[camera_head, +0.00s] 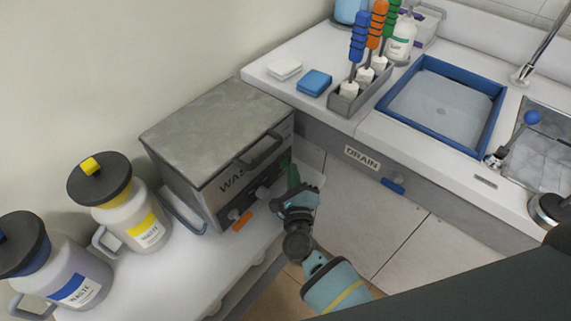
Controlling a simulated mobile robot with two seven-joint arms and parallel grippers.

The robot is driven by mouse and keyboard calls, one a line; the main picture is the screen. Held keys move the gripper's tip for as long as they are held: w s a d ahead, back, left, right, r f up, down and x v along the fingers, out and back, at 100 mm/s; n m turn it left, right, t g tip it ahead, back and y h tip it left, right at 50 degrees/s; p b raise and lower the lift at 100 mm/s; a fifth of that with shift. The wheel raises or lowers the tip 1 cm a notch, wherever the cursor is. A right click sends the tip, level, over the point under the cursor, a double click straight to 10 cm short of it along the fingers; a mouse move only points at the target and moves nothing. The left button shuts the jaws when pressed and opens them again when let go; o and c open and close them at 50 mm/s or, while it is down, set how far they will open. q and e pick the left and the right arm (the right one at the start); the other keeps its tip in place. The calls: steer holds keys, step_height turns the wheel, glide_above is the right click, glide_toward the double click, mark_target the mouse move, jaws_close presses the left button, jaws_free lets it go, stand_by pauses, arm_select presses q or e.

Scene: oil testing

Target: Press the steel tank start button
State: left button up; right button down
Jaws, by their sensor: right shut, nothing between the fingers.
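The steel tank (215,130) is a grey box with a flat lid, a lid handle and lettering that starts "WAS" on its front. It stands on the white counter at the left. Its front carries dark knobs (262,192) and an orange part (242,221) low down. A green part (292,176) shows at the right end of the front, right at my right gripper; I cannot tell whether they touch. My right gripper (297,194) is shut and empty, in front of the tank's right end. It hides part of that area, and I cannot make out the start button clearly. My left gripper is out of view.
Two waste jugs, yellow-marked (130,215) and blue-marked (75,275), stand left of the tank. The right counter bears a rack (345,104) of colour-handled tools, a blue-rimmed basin (447,66), a blue sponge (314,82) and a sink.

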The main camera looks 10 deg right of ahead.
steer(key=shift+w+a, duration=0.3)
steer(key=shift+w, duration=0.1)
stand_by(0.5)
stand_by(0.3)
steer(key=shift+s+d, duration=0.55)
steer(key=shift+s, duration=0.2)
steer(key=shift+s+d, duration=0.7)
steer(key=shift+s, duration=0.15)
steer(key=shift+s+d+p, duration=0.45)
steer(key=shift+s+d, duration=0.4)
steer(key=shift+s, duration=0.3)
